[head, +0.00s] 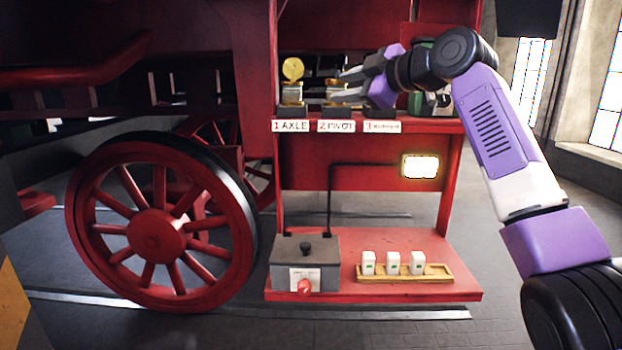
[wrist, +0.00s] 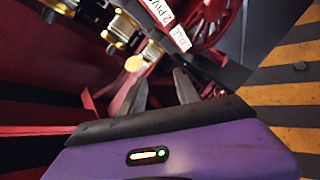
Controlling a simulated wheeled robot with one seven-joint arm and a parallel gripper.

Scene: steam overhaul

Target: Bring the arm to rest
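My gripper (head: 342,84) is at the upper shelf in the head view, its fingers pointing left above the labelled row. In the wrist view my gripper (wrist: 158,82) has its two grey fingers apart, with nothing seen between them. A round gold piece (head: 293,69) stands over the 1 AXLE label (head: 291,126), left of the fingers. A gold disc (wrist: 134,63) shows just beyond the left finger in the wrist view. My arm partly hides the shelf's right end.
The red upper shelf (head: 440,125) carries brass fittings and the 2 PIVOT label (head: 336,126). Below, the lower red shelf (head: 390,293) holds a grey control box (head: 318,257) and a wooden tray (head: 437,278) with white blocks. A lit lamp (head: 420,167) hangs between. A large red wheel (head: 157,235) stands left.

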